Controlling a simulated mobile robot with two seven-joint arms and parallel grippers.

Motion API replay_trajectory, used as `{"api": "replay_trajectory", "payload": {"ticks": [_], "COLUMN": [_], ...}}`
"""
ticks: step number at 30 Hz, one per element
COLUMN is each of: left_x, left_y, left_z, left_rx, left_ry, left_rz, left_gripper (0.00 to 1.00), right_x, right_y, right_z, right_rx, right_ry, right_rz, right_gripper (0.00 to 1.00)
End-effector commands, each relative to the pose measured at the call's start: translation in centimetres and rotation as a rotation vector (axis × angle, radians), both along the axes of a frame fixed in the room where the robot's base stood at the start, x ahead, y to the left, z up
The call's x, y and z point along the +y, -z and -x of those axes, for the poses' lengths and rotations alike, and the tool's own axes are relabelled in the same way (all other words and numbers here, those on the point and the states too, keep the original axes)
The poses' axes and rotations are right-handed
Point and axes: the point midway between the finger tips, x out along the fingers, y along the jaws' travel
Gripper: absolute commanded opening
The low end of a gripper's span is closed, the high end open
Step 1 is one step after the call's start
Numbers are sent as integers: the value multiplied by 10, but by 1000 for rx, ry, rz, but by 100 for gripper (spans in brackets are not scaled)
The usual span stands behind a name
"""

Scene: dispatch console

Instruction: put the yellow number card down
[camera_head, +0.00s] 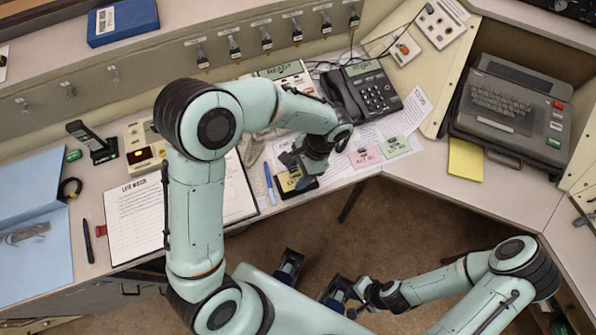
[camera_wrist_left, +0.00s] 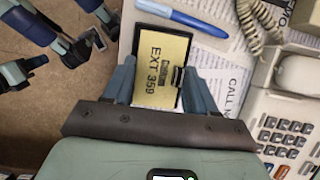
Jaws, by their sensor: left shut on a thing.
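The yellow number card (camera_head: 288,181), marked EXT 359, has a dark clip and is over a black rectangular holder (camera_head: 312,187) at the desk's front edge. The card (camera_wrist_left: 160,62) and the black holder's rim (camera_wrist_left: 184,21) also show in the left wrist view. My left gripper (camera_head: 301,170) is shut on the card, its fingers on either side of it in the wrist view. I cannot tell whether the card touches the holder. My right gripper (camera_head: 340,298) is low over the floor, apart from the desk, and looks open and empty.
A blue pen (camera_head: 270,184) and a clipboard sheet (camera_head: 138,216) lie left of the holder. Pink (camera_head: 365,157) and green (camera_head: 396,147) cards lie to its right on paper. A black telephone (camera_head: 368,92) stands behind. A yellow pad (camera_head: 465,160) lies further right.

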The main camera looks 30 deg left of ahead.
Motion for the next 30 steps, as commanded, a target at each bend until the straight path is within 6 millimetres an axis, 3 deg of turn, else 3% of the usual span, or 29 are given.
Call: {"api": "replay_trajectory", "payload": {"ticks": [23, 24, 26, 30], "left_x": [0, 0, 0, 0], "left_y": [18, 17, 17, 17], "left_z": [0, 0, 0, 0], "left_rx": [0, 0, -1, -1], "left_ry": [-2, -2, -2, -1], "left_rz": [-1, -1, 0, 0], "left_gripper": [25, 60, 80, 82], "right_x": [0, 0, 0, 0], "right_y": [8, 8, 8, 8], "right_z": [2, 2, 2, 2], "right_rx": [3, 3, 2, 2], "right_ry": [0, 0, 0, 0], "right_rz": [0, 0, 0, 0], "right_gripper": [0, 0, 0, 0]}}
